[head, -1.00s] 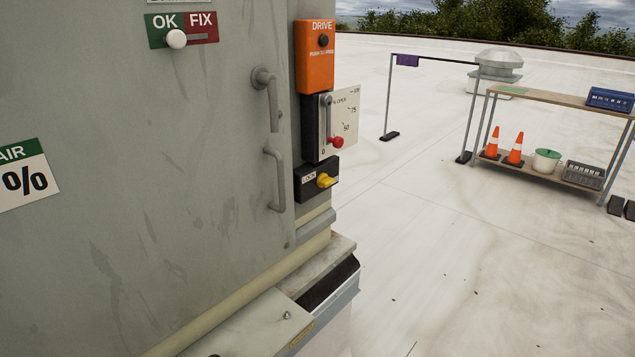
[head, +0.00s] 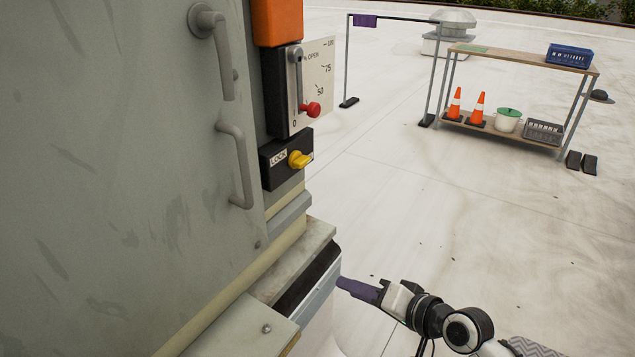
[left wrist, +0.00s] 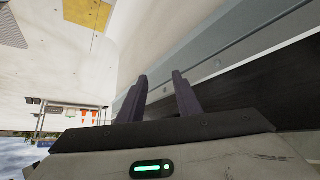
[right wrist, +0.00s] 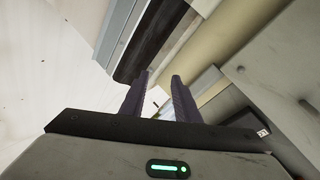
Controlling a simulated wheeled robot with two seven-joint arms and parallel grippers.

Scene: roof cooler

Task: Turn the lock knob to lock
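The yellow lock knob (head: 300,159) sits on a black box (head: 275,166) labelled LOCK, on the side of the grey cooler cabinet. The knob points to the right, away from the label. My right gripper (head: 345,284) is in the lower middle of the head view, below the knob and apart from it. In the right wrist view its purple fingers (right wrist: 160,98) stand apart with nothing between them. My left gripper is outside the head view. In the left wrist view its fingers (left wrist: 160,95) are also apart and empty, near a grey ledge with a dark gap.
Grey door handles (head: 236,165) jut out left of the knob. A ledge (head: 297,262) sticks out below. The roof to the right is clear up to a shelf (head: 520,58).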

